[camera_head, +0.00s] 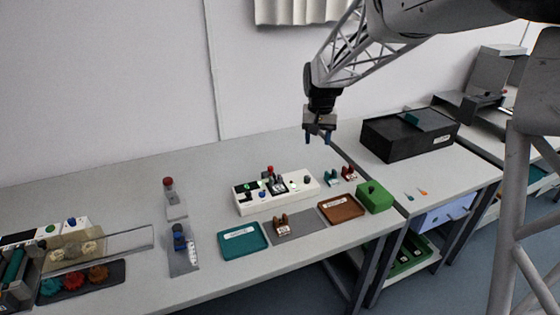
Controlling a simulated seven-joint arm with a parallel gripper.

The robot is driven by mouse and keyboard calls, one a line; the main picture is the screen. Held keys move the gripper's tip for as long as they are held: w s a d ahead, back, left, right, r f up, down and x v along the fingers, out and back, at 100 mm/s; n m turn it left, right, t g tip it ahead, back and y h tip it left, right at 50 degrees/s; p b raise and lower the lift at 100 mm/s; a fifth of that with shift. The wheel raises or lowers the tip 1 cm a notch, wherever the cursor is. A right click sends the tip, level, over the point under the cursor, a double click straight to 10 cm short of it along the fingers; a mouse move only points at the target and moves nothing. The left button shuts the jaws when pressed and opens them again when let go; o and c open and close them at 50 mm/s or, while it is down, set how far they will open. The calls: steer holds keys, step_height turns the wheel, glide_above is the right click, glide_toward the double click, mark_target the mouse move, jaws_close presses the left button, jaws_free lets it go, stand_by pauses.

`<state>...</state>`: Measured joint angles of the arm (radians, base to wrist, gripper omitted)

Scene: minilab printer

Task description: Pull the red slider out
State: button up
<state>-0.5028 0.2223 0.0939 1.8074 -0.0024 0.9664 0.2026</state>
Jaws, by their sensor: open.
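My gripper (318,138) is open and empty, pointing down with dark blue fingertips. It is in the air above the back of the table, right of and above the white control box (250,206). No part is clearly recognisable as a red slider at this size. A small red knob (270,169) shows at the back of the control box. A red-topped post (168,182) stands on a small plate further left. A dark red piece (348,172) sits in a small white holder right of the box. My gripper touches none of these.
A teal tray (243,253), a brown tray (341,219) and a green box (375,207) line the front. A blue device (179,237) stands left. A black box (434,146) is at right. The table's back left is clear.

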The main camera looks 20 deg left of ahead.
steer(key=n, duration=0.1)
glide_above(270, 167)
steer(key=shift+g, duration=0.3)
step_height(270, 167, down, 10)
steer(key=shift+w+r, duration=0.1)
steer(key=shift+f, duration=3.95)
jaws_close()
